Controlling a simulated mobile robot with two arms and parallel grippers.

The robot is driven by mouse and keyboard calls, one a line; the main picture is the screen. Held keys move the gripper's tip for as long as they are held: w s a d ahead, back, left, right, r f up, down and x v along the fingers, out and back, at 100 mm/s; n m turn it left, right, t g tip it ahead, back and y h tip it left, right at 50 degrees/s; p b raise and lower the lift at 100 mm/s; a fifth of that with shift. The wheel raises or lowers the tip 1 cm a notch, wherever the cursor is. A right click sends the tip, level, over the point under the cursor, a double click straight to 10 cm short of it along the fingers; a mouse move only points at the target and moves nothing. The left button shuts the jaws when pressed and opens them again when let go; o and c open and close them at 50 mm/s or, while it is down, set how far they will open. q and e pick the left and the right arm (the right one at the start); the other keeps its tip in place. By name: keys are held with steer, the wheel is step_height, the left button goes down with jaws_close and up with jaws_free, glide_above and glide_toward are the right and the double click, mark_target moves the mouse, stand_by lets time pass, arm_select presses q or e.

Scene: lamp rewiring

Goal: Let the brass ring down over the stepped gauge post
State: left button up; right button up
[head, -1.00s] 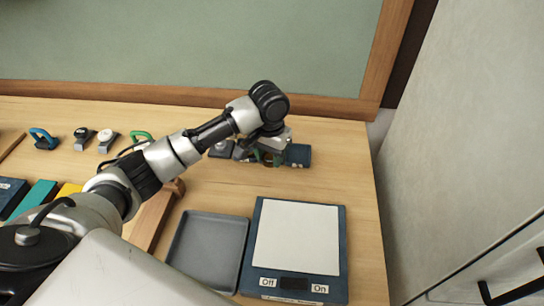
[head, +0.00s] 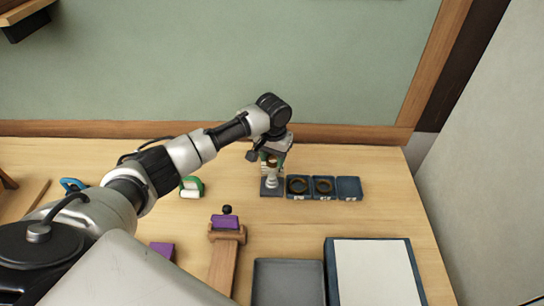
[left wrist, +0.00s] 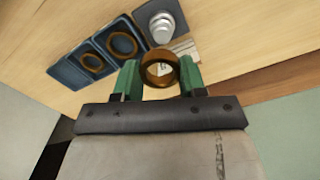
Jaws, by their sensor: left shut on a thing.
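My left gripper (head: 273,160) is shut on a brass ring (left wrist: 160,68). In the left wrist view the ring is between the green fingers (left wrist: 160,78) and its hole shows. The stepped gauge post (head: 271,183) stands upright, pale grey with steps, on a dark square base. In the head view the ring is just above the post's top. In the left wrist view the post (left wrist: 162,26) shows beyond the ring, apart from it in the picture. I cannot tell the exact gap or whether they are centred. My right gripper is not in view.
Right of the post is a row of blue trays (head: 311,197); two hold brass rings (head: 297,185) (head: 323,186) and the right one is empty.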

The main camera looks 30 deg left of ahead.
mark_target(272, 176)
arm_select(q)
steer(key=shift+f+b, duration=0.75)
steer(key=shift+f, duration=0.1)
steer(key=f+b, duration=0.2)
steer(key=b, duration=0.1)
steer(key=shift+a+f, duration=0.2)
steer(key=shift+f, duration=0.85)
steer(key=shift+p, duration=0.5)
steer(key=shift+p, duration=0.5)
